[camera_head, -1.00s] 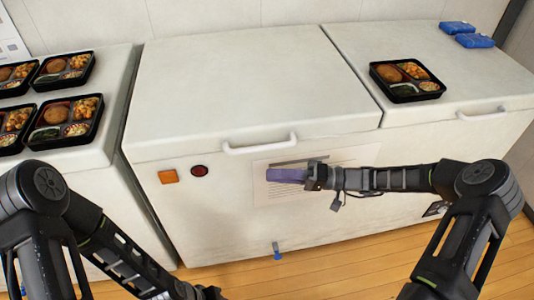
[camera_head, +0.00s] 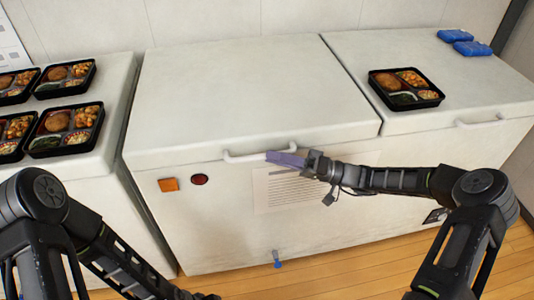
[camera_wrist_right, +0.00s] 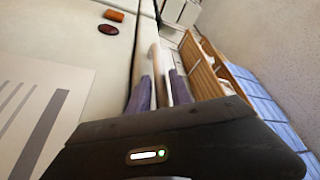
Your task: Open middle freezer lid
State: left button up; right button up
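The middle freezer lid (camera_head: 250,90) is white and lies closed. Its white bar handle (camera_head: 245,157) is on the front edge. My right gripper (camera_head: 272,157), with purple fingers, is at the right part of the handle. In the right wrist view the handle (camera_wrist_right: 156,65) runs between the two spread fingers (camera_wrist_right: 160,85); a gap shows, and I cannot tell whether either finger touches it. The far side of the grip is hidden. My left gripper (camera_head: 207,296) is barely in view at the bottom edge, its fingers cut off.
The left freezer top (camera_head: 110,80) carries several bento trays (camera_head: 68,130). The right freezer top (camera_head: 470,90) carries one bento tray (camera_head: 405,88) and two blue packs (camera_head: 470,46). The middle lid is bare. An orange label (camera_head: 169,185) and a red button (camera_head: 199,180) are on the front.

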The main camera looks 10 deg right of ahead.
jog(key=shift+x, duration=1.3)
grip_shut()
dwell(0.5)
